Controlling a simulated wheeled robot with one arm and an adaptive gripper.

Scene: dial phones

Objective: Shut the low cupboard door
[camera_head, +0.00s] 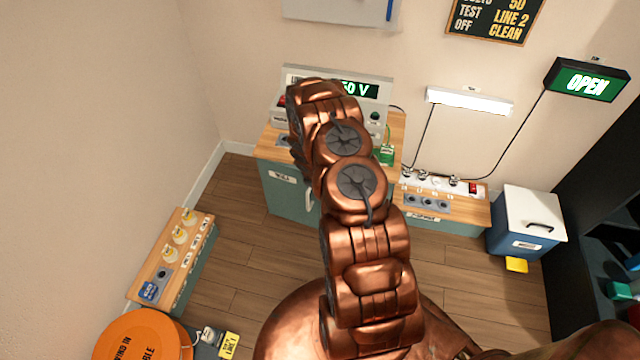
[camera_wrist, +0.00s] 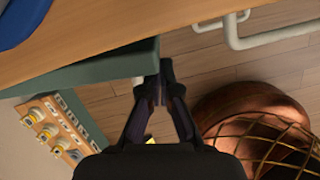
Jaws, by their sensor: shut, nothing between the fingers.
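The low cupboard (camera_head: 284,192) is green with a wooden top and a small white label, and stands at the back wall in the head view. A pale handle (camera_head: 309,201) shows on its front. My arm hides its right part. In the wrist view, a green panel (camera_wrist: 95,70), seemingly the door, juts out at an angle from under the wooden top (camera_wrist: 100,35), so it looks ajar. My gripper (camera_wrist: 161,80) is shut and empty, its fingertips close by the right end of this panel. I cannot tell whether they touch it. The head view hides my gripper.
A low wooden-topped unit (camera_head: 165,262) with yellow-and-white knobs stands at the left, near an orange drum (camera_head: 140,335). A low socket bench (camera_head: 440,205) and a blue-and-white box (camera_head: 525,222) stand to the right. Wooden floor (camera_head: 245,265) is clear before the cupboard. A pale bar (camera_wrist: 275,37) shows upper right in the wrist view.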

